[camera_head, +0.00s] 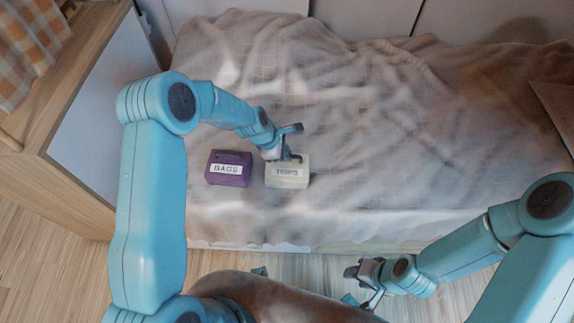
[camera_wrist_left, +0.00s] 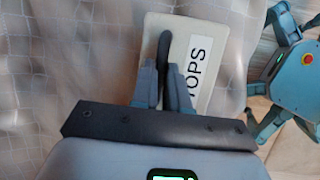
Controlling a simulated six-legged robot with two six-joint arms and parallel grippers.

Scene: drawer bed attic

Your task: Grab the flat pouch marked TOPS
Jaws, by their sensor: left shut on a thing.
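The cream pouch marked TOPS (camera_head: 288,177) lies on the bed's crumpled cover, and its label faces up. My left gripper (camera_head: 287,156) is over its far edge, shut on its dark handle. In the left wrist view the two fingers (camera_wrist_left: 163,85) close around the dark handle of the pouch (camera_wrist_left: 212,75). The fingers hide part of the pouch's face beside the TOPS label. My right gripper (camera_head: 362,273) is low in front of the bed, away from the pouch; its jaws are too small to read.
A purple pouch marked BAGS (camera_head: 228,168) lies just left of the TOPS pouch, with a narrow gap. The bed cover (camera_head: 400,130) is bare to the right. A wooden cabinet (camera_head: 85,110) stands at the left, beyond my left arm.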

